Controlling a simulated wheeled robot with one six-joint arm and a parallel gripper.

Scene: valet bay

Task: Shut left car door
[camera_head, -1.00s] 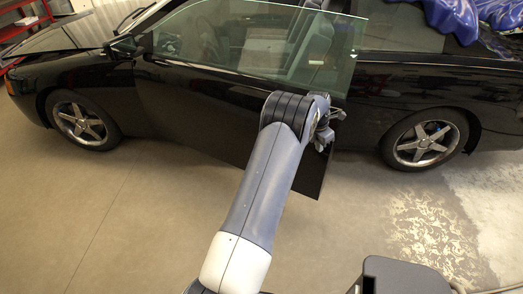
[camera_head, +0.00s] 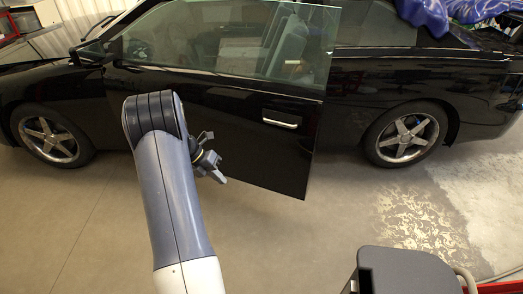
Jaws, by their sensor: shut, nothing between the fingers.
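The black left car door (camera_head: 250,155) stands ajar, its rear edge and lower corner out from the car body. Its window glass (camera_head: 225,40) is raised, and its silver handle (camera_head: 281,124) shows near the rear edge. My gripper (camera_head: 217,172) is shut and empty. It is in front of the door's outer panel, left of and below the handle. I cannot tell whether it touches the panel. My arm hides part of the door's front half.
The black car's front wheel (camera_head: 50,139) and rear wheel (camera_head: 408,138) stand on the concrete floor (camera_head: 300,240). A blue cover (camera_head: 450,12) lies on the car's rear. A red cabinet (camera_head: 22,20) is at the far left. Bare floor lies below the door.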

